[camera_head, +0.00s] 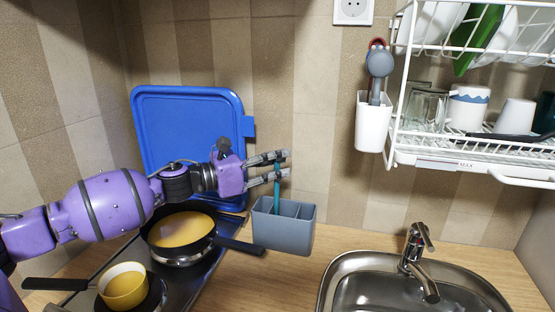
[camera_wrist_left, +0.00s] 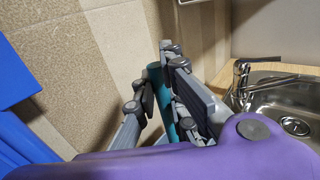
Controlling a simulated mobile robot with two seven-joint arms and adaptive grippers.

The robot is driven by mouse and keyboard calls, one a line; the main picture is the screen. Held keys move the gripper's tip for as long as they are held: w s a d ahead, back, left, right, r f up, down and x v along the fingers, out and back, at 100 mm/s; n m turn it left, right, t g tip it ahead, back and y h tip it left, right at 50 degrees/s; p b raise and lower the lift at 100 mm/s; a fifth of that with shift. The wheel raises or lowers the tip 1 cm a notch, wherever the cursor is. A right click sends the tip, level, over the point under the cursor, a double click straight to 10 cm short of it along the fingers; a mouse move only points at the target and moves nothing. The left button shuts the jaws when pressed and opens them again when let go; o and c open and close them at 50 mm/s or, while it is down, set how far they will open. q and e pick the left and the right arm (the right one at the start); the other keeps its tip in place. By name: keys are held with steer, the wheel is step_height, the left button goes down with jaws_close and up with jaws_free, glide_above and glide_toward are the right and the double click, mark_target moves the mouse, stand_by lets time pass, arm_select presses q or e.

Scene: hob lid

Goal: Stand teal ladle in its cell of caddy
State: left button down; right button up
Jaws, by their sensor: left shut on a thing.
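The teal ladle (camera_head: 277,192) is held by its upright handle in my left gripper (camera_head: 284,164), which is shut on it. In the left wrist view the teal handle (camera_wrist_left: 157,92) stands between the grey fingers (camera_wrist_left: 160,85). The grey caddy (camera_head: 284,234) stands on the counter right below the gripper, with an open top split by dividers. The ladle's lower part drops out of sight at the caddy's open top, near its middle divider. I cannot tell how deep it sits or whether it touches the bottom. My right gripper is not in view.
A blue hob lid (camera_head: 190,130) stands raised against the wall. A pan (camera_head: 182,258) and a yellow pot (camera_head: 123,288) sit on the hob; the pan's handle (camera_head: 240,245) reaches toward the caddy. A sink (camera_head: 345,290) with a tap (camera_head: 416,255) and a dish rack (camera_head: 450,158) are at right.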

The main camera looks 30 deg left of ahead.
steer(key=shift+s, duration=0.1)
arm_select(q)
steer(key=c, duration=1.7)
jaws_free()
steer(key=shift+c, duration=0.2)
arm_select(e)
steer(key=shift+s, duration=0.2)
arm_select(q)
steer(key=shift+s, duration=0.1)
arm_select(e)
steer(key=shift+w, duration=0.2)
arm_select(q)
steer(key=v, duration=1.2)
